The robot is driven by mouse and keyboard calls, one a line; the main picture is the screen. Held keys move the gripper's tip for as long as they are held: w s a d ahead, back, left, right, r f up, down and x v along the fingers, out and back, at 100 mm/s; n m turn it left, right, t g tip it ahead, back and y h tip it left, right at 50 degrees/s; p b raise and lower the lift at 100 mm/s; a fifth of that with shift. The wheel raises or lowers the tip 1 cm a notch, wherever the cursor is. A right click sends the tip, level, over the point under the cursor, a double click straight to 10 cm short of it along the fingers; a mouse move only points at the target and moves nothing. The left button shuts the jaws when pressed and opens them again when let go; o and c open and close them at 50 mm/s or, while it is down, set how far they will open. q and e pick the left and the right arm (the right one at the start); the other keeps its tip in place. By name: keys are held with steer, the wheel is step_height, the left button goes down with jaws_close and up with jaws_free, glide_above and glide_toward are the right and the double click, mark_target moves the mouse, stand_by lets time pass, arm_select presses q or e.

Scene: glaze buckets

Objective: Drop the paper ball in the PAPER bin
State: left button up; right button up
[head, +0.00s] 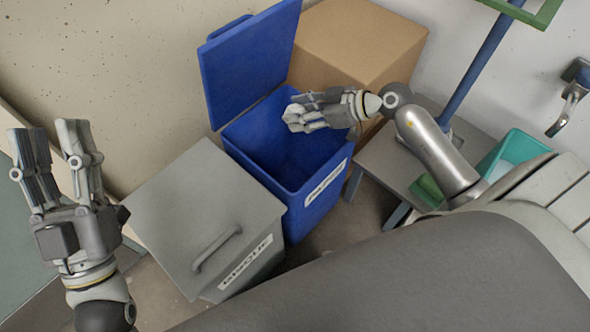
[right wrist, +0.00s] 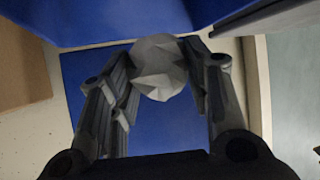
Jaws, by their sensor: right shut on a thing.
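The blue bin (head: 262,168) stands with its lid (head: 250,62) raised, and a label reading PAPER is on its front. My right gripper (head: 300,112) is over the open mouth of this bin. It is shut on the crumpled white paper ball (right wrist: 159,68), which shows between its fingers in the right wrist view. The ball also shows at the fingertips in the head view (head: 293,117). My left gripper (head: 50,150) is at the far left, away from the bins, with its fingers apart and nothing between them.
A grey bin (head: 190,200) with a closed, handled lid stands left of the blue bin. A cardboard box (head: 355,45) is behind. A grey stool or table (head: 385,165) and a teal container (head: 515,152) are at right.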

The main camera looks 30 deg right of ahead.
steer(key=o, duration=0.8)
steer(key=shift+c, duration=0.2)
steer(key=v, duration=1.2)
